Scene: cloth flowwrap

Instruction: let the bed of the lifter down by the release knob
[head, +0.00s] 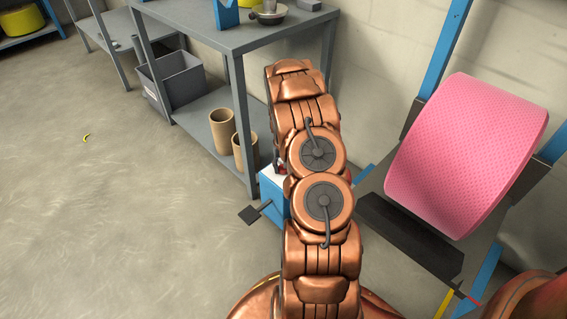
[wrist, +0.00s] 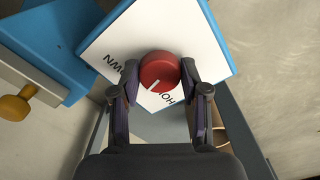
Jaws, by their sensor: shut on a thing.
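The red release knob (wrist: 160,71) is in the middle of the wrist view, on a white panel (wrist: 190,36) of a blue box. Its white mark points toward the lower edge, near the partly covered letters "HO"; "WN" shows to the left. My gripper (wrist: 160,78) is shut on the knob, one finger on each side. In the head view my arm hides the gripper and nearly all the knob; part of the blue box (head: 273,197) shows. The lifter's dark bed (head: 410,240) is at the right, with a pink roll (head: 465,152) by it between blue uprights.
A grey workbench (head: 235,38) stands behind my arm, with two tan tubes (head: 222,130) and a grey bin (head: 178,82) on its lower level. A dark pedal-like plate (head: 249,215) sticks out from the blue box. The floor at the left is largely clear.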

